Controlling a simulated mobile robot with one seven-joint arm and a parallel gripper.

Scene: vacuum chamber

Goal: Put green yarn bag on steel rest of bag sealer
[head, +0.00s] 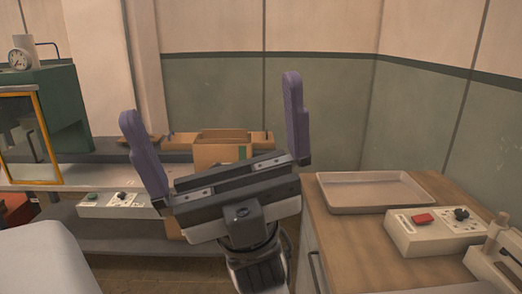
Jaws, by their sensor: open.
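My gripper (211,99) is raised in the middle of the head view, its two purple fingers wide apart with nothing between them. I see no bag that I can clearly make out as the green yarn bag. A small green patch (243,152) shows on or in a cardboard box behind my gripper; I cannot tell what it is. A pale machine (490,262) at the lower right edge, partly cut off, may be the bag sealer. Its steel rest cannot be made out.
A wooden-topped counter (345,232) at right holds a shallow empty tray (372,190) and a control box with a red button (432,232). At left are a green chamber with an orange-framed window (38,127), a bench, and another control box (112,206). The cardboard box (207,154) stands behind my gripper.

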